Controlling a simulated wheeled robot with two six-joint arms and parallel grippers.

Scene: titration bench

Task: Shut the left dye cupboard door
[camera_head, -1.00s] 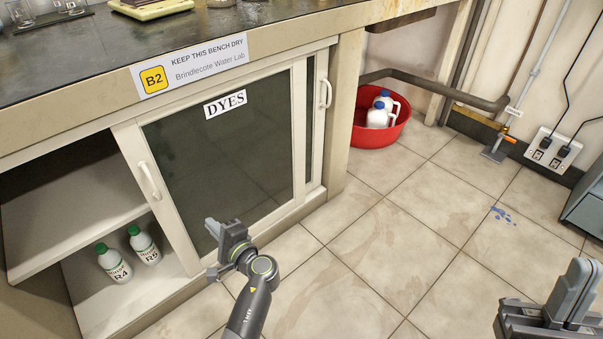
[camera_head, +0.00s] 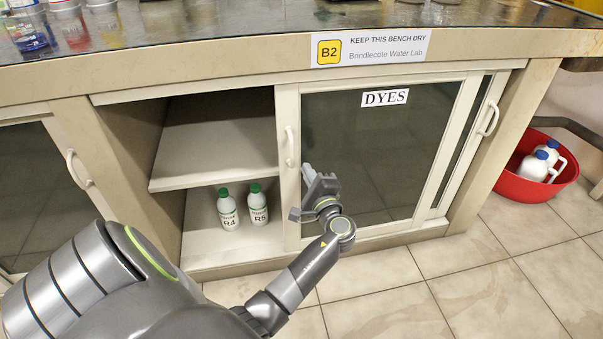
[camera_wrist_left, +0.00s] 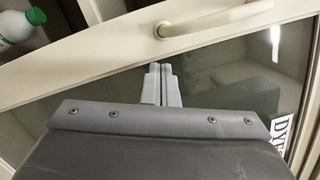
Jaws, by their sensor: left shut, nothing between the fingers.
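The left dye cupboard door (camera_head: 375,150) is a cream-framed dark glass panel under the DYES label. It stands to the right, leaving the left half of the cupboard open. Its pale bar handle (camera_head: 290,147) is on its left upright; the handle also shows at the top of the left wrist view (camera_wrist_left: 215,18). My left gripper (camera_head: 308,172) is shut and empty, in front of the glass just right of that upright, a little below the handle. In the left wrist view its fingertips (camera_wrist_left: 160,70) point at the frame's edge beside the handle. Whether they touch is unclear. My right gripper is out of view.
Two green-capped bottles, R4 (camera_head: 228,210) and R5 (camera_head: 258,206), stand on the cupboard floor in the open half, below a shelf (camera_head: 215,153). Another door with a handle (camera_head: 78,169) is at the left. A red basin (camera_head: 520,185) with white jugs is on the floor at right.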

